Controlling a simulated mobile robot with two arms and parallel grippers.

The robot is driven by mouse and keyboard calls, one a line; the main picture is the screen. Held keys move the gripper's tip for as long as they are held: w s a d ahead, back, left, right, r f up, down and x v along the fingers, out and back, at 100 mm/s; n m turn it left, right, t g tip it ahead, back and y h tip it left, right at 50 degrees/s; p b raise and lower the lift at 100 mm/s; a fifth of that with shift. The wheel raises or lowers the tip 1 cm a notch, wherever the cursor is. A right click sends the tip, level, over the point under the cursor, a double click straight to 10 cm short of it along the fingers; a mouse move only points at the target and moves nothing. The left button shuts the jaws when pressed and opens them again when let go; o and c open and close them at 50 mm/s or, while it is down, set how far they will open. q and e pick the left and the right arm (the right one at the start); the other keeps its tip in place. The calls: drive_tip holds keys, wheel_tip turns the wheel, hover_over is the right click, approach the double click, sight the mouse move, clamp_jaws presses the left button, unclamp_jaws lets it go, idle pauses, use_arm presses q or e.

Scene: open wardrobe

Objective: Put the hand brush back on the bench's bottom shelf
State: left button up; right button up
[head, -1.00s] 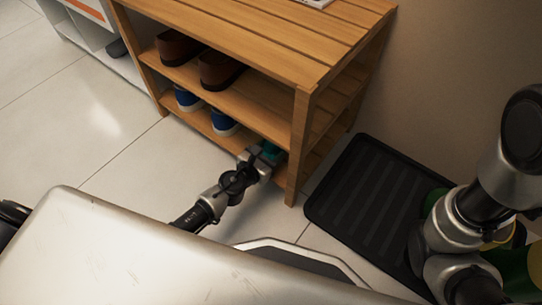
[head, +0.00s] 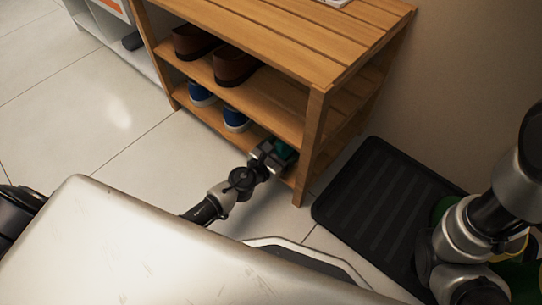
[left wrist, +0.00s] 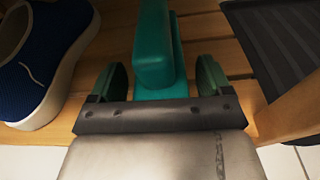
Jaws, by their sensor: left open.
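The teal hand brush (left wrist: 154,48) lies on the slats of the bench's bottom shelf (left wrist: 205,28), right of the blue shoes. In the head view only a bit of the brush (head: 285,151) shows, in the shelf's right end by the front leg. My left gripper (head: 277,153) reaches in at the front of that shelf. In the left wrist view its two green-padded fingers (left wrist: 162,78) are spread, one on each side of the brush's near end, with visible gaps. The brush's far end is cut off by the picture. My right arm shows at the right edge, but its gripper does not.
Blue shoes (head: 236,118) stand left of the brush on the bottom shelf, one close to my left finger. Brown shoes (head: 233,66) are on the shelf above. The bench's front right leg (head: 308,150) is close by my gripper. A black ribbed tray (head: 372,205) lies right of the bench.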

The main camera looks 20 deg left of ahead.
use_arm(q)
drive_tip(key=v, duration=1.2)
drive_tip(key=shift+b, duration=0.3)
